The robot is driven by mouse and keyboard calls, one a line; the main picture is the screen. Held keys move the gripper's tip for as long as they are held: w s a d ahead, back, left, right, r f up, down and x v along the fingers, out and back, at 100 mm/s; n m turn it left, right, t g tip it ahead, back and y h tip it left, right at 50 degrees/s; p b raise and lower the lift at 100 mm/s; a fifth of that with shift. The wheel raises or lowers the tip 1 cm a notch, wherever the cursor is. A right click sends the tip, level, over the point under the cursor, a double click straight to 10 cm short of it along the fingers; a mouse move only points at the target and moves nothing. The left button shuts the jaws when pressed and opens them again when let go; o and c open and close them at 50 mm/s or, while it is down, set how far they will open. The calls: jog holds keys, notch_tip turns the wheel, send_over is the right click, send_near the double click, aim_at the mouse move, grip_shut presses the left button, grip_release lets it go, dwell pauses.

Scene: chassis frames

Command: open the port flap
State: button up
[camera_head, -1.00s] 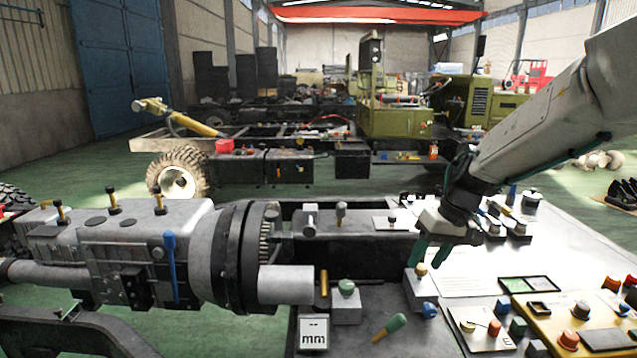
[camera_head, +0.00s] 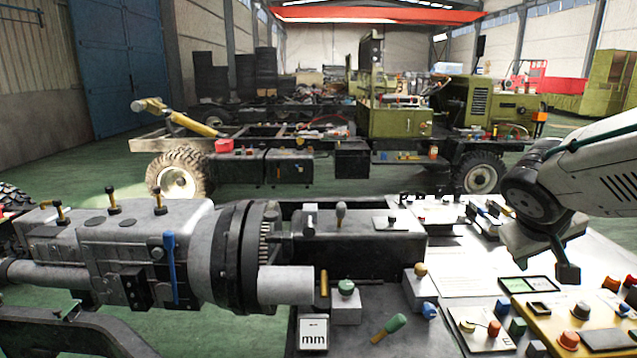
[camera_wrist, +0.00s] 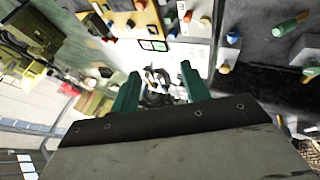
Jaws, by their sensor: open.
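I cannot pick out a port flap for certain in either view. In the wrist view, the two green fingers of my gripper (camera_wrist: 160,72) stand apart with nothing held between them. Small dark and white items show beyond the gap, at some distance. In the head view, my arm comes in from the right edge, its wrist above the right part of the bench (camera_head: 462,285). The fingers cannot be made out there.
A yellow panel with knobs (camera_head: 545,318) lies at the front right. A grey gearbox-like machine (camera_head: 120,245) with a blue lever (camera_head: 171,265) fills the left. A green-handled tool (camera_head: 390,327) lies at the front. A green vehicle chassis (camera_head: 395,115) stands behind, across open floor.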

jog(key=s+a+f+g+y, duration=0.1)
jog(key=s+a+g+y, duration=0.3)
jog(key=s, duration=0.6)
jog(key=s+a+f+y, duration=0.1)
jog(key=s+a+y, duration=0.1)
jog(key=s+a, duration=0.6)
jog(key=w+d+f+t, duration=0.15)
jog(key=w+t, duration=0.35)
jog(key=w, duration=1.4)
jog(key=w+d+f+t, duration=0.15)
jog(key=w+t, duration=0.25)
jog(key=w, duration=1.4)
jog(key=n+t+y, duration=0.1)
jog(key=n+t, duration=0.1)
jog(key=t, duration=0.1)
send_near(394, 221)
jog(key=s+d+r, duration=0.3)
jog(key=s, duration=0.1)
jog(key=w+a+f+t+y, duration=0.1)
jog(key=w+f, duration=0.1)
jog(key=w, duration=0.2)
jog(key=w+a+f+t+y, duration=0.1)
jog(key=w+f+t, duration=0.1)
jog(key=w, duration=0.3)
jog(key=w+a+f+t+y, duration=0.1)
jog(key=w+a+f, duration=0.1)
jog(key=w, duration=0.3)
jog(key=shift+w+f+n+y, duration=0.3)
jog(key=shift+f+n, duration=0.1)
jog(key=shift+f, duration=0.2)
